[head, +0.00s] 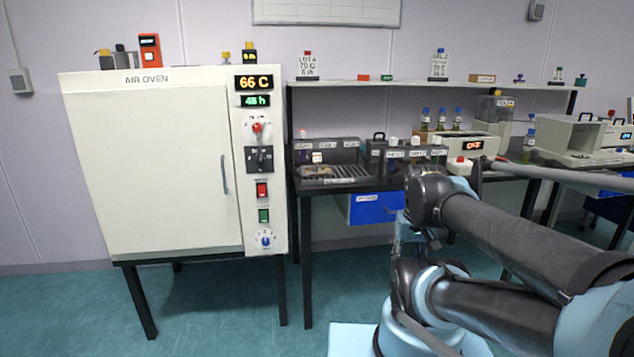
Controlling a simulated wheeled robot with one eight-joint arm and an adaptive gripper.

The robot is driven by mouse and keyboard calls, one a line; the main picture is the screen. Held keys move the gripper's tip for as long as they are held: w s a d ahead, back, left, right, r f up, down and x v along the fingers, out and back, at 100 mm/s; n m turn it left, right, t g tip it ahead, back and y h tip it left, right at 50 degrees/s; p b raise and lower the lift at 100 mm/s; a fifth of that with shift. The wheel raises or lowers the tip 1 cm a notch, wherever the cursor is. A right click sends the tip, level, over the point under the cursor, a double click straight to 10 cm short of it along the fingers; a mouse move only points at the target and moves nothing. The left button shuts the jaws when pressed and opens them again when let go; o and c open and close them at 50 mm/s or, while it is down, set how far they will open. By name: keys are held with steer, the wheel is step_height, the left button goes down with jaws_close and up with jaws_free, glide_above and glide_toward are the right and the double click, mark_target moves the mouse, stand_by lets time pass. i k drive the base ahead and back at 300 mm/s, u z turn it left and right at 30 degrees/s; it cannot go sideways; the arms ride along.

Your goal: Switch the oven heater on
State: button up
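The white air oven (150,170) stands on a dark-legged stand at the left, its door shut. Its control panel (262,170) runs down the right side of the front. From the top it has an orange display (254,82) reading 66 C and a green display (255,100) reading 48 h. Below are a red-centred dial (257,128), a dark switch block (259,159), a red rocker (262,190), a green rocker (264,215) and a blue knob (265,239). Their small labels are unreadable, so I cannot tell which is the heater switch. My gripper is not visible.
My arm fills the lower right. A dark bench (307,215) with a shelf (400,84), bottles and instruments stands right of the oven. A blue bin (372,208) hangs under it. Several small items, including an orange device (150,50), stand on the oven. Floor before the oven is clear.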

mark_target(262, 192)
steer(key=u, duration=2.9)
steer(key=k, duration=0.95)
steer(key=z, duration=1.5)
steer(key=i, duration=0.75)
